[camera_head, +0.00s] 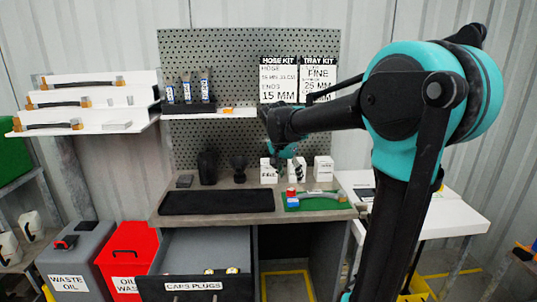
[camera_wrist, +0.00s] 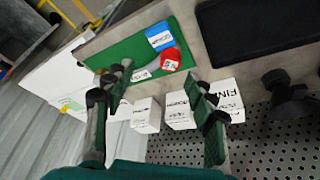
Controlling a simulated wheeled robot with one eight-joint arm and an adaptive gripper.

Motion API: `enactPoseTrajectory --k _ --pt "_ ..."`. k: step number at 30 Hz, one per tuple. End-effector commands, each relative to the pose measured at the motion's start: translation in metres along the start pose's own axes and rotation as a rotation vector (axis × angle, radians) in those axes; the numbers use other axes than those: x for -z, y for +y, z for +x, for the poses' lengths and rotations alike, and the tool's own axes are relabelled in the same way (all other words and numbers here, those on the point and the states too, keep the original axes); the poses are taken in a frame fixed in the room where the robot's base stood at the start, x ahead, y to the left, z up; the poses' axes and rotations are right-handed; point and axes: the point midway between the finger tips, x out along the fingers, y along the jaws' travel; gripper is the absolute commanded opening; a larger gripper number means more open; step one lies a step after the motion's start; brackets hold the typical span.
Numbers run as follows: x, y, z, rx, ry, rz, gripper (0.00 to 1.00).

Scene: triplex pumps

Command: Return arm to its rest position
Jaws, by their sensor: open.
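My arm is teal and black and reaches in from the right in the head view, bent at a large teal joint. My gripper (camera_head: 287,158) hangs over the back of the workbench (camera_head: 258,212), in front of the white boxes. In the wrist view my gripper (camera_wrist: 160,85) has its two fingers wide apart with nothing held between them. Beyond the fingers lie a green mat (camera_wrist: 130,50), a blue cap (camera_wrist: 160,37) and a red cap (camera_wrist: 170,60). White boxes (camera_wrist: 180,110) show between and beside the fingers.
The pegboard (camera_head: 230,60) stands behind the bench. A black mat (camera_head: 215,201) lies at the bench's left. A white shelf (camera_head: 85,105) is at left. An open drawer (camera_head: 195,287), a red bin (camera_head: 128,255) and a grey bin (camera_head: 75,262) stand below.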

Motion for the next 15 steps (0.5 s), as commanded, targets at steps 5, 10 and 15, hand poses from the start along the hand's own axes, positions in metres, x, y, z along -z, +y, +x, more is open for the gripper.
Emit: enactPoseTrajectory --k 5,10,15 --pt "-0.061 0.081 0.05 0.081 -0.038 -0.215 0.56" --pt "-0.135 0.149 0.092 0.175 -0.038 -0.434 0.56" --pt "-0.189 0.189 0.116 0.238 -0.013 -0.58 0.56"
